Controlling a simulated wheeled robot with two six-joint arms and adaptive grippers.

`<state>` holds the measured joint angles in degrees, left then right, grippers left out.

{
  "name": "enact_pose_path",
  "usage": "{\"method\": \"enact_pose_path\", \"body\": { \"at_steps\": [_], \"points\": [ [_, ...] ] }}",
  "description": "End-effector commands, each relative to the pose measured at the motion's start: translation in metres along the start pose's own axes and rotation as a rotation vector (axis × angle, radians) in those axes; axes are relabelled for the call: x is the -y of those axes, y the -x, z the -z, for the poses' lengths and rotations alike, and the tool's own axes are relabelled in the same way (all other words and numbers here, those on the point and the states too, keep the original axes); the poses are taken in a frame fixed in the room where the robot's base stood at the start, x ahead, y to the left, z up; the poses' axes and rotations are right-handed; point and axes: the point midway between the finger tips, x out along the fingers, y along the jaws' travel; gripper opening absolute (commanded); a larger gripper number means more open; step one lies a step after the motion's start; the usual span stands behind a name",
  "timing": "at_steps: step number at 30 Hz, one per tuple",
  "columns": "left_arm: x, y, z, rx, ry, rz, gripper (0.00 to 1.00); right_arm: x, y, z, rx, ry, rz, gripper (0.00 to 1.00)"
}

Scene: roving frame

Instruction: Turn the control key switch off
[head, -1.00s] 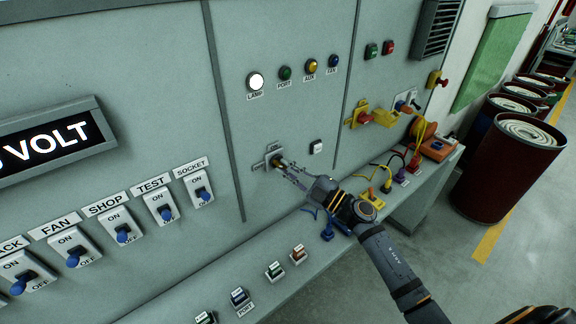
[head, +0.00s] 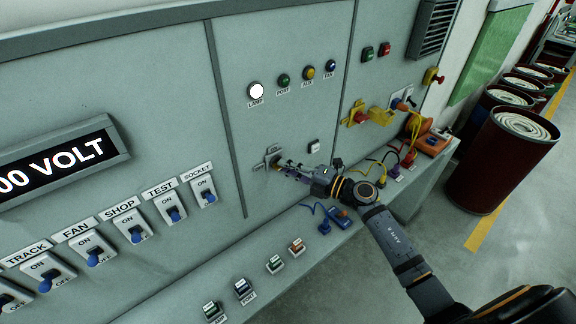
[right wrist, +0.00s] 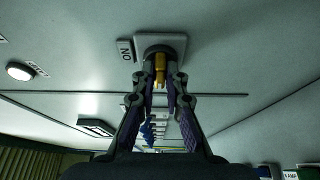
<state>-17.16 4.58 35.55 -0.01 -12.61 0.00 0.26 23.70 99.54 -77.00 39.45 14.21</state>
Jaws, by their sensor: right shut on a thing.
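The control key switch (head: 271,152) is on the grey panel, a small light plate with a dark round barrel. In the right wrist view its plate (right wrist: 178,41) is at the top middle, with an "ON" tag beside it. A brass-coloured key (right wrist: 160,69) sticks out of the barrel. My right gripper (head: 280,166) is at the switch, its fingertips shut on the key; in the right wrist view the fingers (right wrist: 160,82) lie on both sides of it. The gripper hides part of the switch in the head view. My left gripper is not in view.
A white lamp (head: 256,90) is lit above the switch. A small white switch (head: 314,146) sits to its right. Blue-levered toggles (head: 171,209) line the panel to the left. Cables and a blue plug (head: 324,227) lie on the ledge below. A dark red drum (head: 503,165) stands at right.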

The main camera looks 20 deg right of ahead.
Motion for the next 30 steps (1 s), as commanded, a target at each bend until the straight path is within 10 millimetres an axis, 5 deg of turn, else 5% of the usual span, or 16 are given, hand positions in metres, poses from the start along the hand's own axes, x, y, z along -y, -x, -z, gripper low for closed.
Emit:
{"method": "enact_pose_path", "body": {
  "at_steps": [15, 16, 20, 30],
  "points": [
    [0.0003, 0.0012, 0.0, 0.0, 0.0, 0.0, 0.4, 0.0017, 0.0004, 0.0003, -0.001, 0.016, 0.01, 0.0],
    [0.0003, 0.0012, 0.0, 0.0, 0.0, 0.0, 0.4, 0.0017, 0.0004, 0.0003, -0.001, 0.016, 0.01, 0.16],
    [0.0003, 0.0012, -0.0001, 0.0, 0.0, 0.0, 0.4, 0.0013, 0.0003, 0.0003, -0.001, 0.015, 0.009, 0.33],
    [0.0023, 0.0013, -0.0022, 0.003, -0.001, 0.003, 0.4, 0.0008, 0.0028, 0.0001, 0.0, 0.015, 0.008, 0.34]
  ]
}}
